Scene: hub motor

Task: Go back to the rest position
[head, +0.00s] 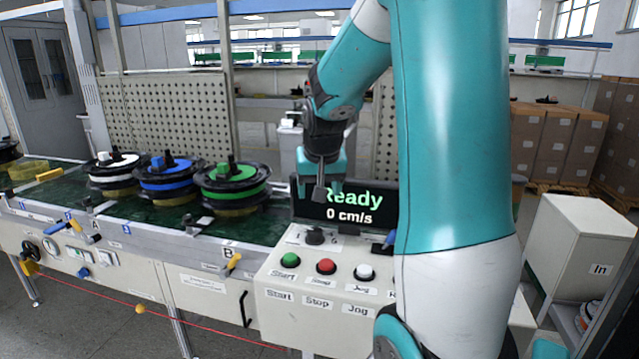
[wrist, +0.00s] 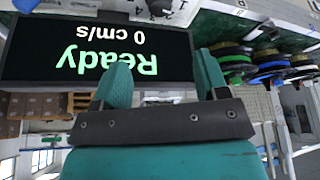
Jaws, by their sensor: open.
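My gripper (head: 321,184) hangs from the teal arm in front of the black display (head: 345,210), above the control panel (head: 285,297). In the wrist view the two teal fingers of my gripper (wrist: 162,72) stand apart with nothing held between them. The display reads "Ready" and "0 cm/s"; it shows upside down in the wrist view (wrist: 30,55). A large teal and white link of my arm covers the right middle of the head view and hides part of the panel.
The panel has a green Start button (head: 289,260), a red Stop button (head: 326,266) and a white Jog button (head: 364,271). Hub motors with white (head: 118,158), blue (head: 168,177) and green (head: 232,174) parts stand on the green conveyor (head: 120,212). A white "In" box (head: 585,245) stands right.

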